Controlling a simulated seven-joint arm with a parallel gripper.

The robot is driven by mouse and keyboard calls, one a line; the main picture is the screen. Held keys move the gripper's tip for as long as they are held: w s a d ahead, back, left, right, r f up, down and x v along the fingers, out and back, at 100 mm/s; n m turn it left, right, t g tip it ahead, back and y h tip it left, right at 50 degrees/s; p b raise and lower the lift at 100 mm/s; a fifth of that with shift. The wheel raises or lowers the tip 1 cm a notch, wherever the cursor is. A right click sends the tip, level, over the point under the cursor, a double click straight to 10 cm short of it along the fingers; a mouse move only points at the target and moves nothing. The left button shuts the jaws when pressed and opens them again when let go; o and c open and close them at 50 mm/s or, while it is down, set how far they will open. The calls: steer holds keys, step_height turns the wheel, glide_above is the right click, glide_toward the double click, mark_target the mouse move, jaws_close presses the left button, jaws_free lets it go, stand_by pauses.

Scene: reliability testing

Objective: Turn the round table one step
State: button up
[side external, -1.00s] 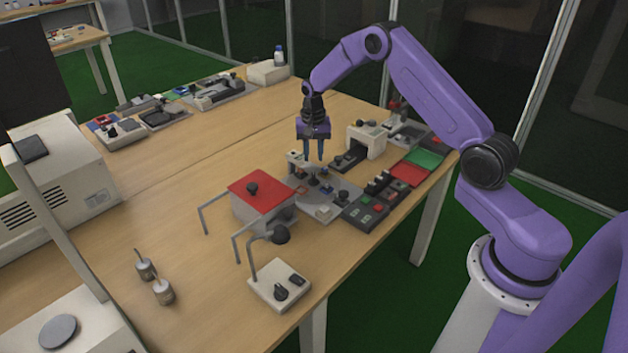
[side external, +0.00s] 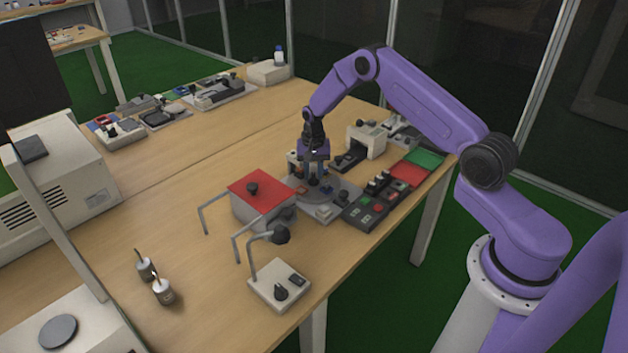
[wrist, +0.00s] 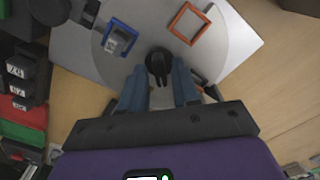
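The round table is a flat grey disc (wrist: 212,62) on a pale base, with a black knob (wrist: 158,58) at its middle. In the side view the disc (side external: 346,188) lies right of the red-topped box. A blue square frame (wrist: 108,30) with a grey block (wrist: 117,42) in it and an empty orange square frame (wrist: 200,33) sit on the disc. My gripper (wrist: 158,74) points down over the disc, its blue fingers apart on either side of the knob. In the side view, my gripper (side external: 314,174) is low at the disc. Whether the fingers touch the knob cannot be told.
The red-topped box (side external: 262,200) stands close on the left. A dark button panel (side external: 376,205) is at the front right, and a pale block-shaped device (side external: 367,139) stands behind. A lamp-like stand (side external: 280,285) is at the front edge. The table's left middle is mostly clear.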

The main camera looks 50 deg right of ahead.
steer(key=shift+c, duration=0.3)
jaws_close()
